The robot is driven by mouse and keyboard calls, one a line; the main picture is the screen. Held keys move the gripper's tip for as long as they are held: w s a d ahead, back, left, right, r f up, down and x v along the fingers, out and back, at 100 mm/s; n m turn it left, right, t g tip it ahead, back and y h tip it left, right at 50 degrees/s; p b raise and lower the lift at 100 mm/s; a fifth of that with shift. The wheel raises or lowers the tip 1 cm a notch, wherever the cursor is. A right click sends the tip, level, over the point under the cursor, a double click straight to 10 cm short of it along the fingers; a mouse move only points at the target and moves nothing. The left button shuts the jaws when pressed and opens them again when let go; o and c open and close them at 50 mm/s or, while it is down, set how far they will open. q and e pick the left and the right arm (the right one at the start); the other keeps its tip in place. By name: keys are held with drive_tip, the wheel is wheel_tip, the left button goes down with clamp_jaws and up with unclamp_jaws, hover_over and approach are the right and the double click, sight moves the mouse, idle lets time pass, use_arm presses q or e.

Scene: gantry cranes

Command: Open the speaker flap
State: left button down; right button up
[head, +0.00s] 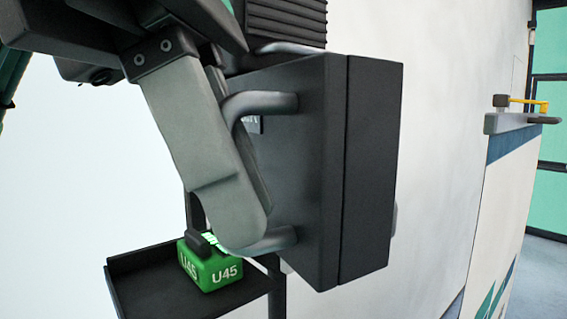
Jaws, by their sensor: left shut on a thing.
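A dark box-like speaker unit (372,170) stands out from the pale wall in the head view. Its front part, which looks like the flap (305,180), carries a grey bar handle (268,103) and meets the rear part along a thin straight seam, with no gap showing. My left gripper (238,215) comes in from the upper left and is shut on the handle. Its broad grey finger hides the middle of the bar; the bar's upper and lower ends show. My right gripper is not in view.
A green block marked U45 (212,268) sits on a black tray (140,292) below the gripper. A ribbed dark block (287,20) is above the box. A yellow lever on a grey bracket (520,118) is at the far right. The pale wall (440,140) right of the box is bare.

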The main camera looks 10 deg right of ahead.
use_arm(q)
drive_tip(key=shift+w+a, duration=0.2)
drive_tip(key=shift+a, duration=0.85)
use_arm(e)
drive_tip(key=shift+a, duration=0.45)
use_arm(q)
drive_tip(key=c, duration=1.8)
unclamp_jaws()
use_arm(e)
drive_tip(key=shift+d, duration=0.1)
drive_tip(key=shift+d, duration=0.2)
